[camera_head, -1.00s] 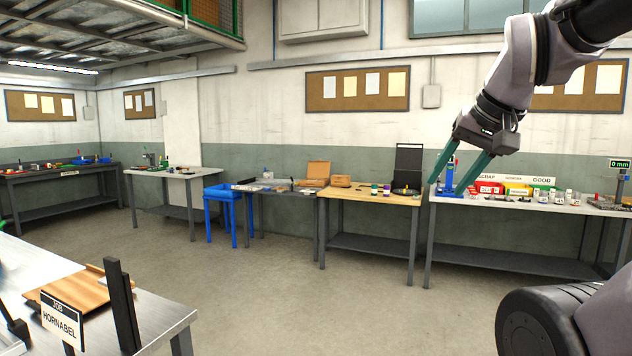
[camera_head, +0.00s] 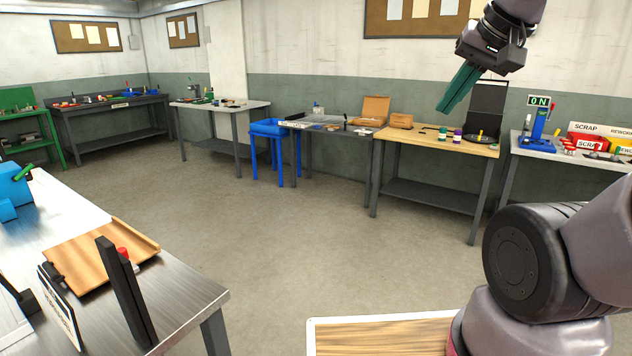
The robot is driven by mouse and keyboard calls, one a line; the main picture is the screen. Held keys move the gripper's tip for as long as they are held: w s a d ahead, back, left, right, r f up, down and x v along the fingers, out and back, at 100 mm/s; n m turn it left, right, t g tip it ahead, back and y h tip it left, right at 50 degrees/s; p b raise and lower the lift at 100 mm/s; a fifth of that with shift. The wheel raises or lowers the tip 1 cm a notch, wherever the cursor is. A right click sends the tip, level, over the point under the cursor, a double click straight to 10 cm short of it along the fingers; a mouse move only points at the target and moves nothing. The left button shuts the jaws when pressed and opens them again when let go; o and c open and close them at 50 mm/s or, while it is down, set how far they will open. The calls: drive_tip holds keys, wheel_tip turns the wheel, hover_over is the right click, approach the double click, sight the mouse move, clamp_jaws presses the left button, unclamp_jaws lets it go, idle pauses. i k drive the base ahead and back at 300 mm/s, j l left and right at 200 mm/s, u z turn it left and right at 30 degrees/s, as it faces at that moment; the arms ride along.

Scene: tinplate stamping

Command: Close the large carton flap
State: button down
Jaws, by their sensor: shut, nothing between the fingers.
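A brown carton (camera_head: 375,109) with its flap standing up is on the dark grey table, far across the room at the back. A smaller brown box (camera_head: 401,121) is just right of it, and looks closed. I cannot tell any finer detail of either at this distance. My gripper (camera_head: 446,105) hangs in the upper right of the view, its green fingers together and empty. It is much nearer to me than the cartons and touches nothing.
A steel bench (camera_head: 185,296) with a wooden tray (camera_head: 88,262) stands close at left. A blue stand (camera_head: 268,129) adjoins the grey table (camera_head: 340,131); a wood-topped bench (camera_head: 470,145) stands to its right. The middle floor (camera_head: 270,220) is clear.

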sight(377, 105)
drive_tip(key=i+j, duration=0.1)
drive_tip(key=i, duration=5.05)
drive_tip(key=i+z, duration=0.15)
drive_tip(key=i, duration=0.25)
drive_tip(key=i+j+z, duration=0.15)
drive_tip(key=i, duration=0.25)
drive_tip(key=i+j+z, duration=0.15)
drive_tip(key=i, duration=0.25)
drive_tip(key=i+j+z, duration=0.15)
drive_tip(key=i, duration=0.25)
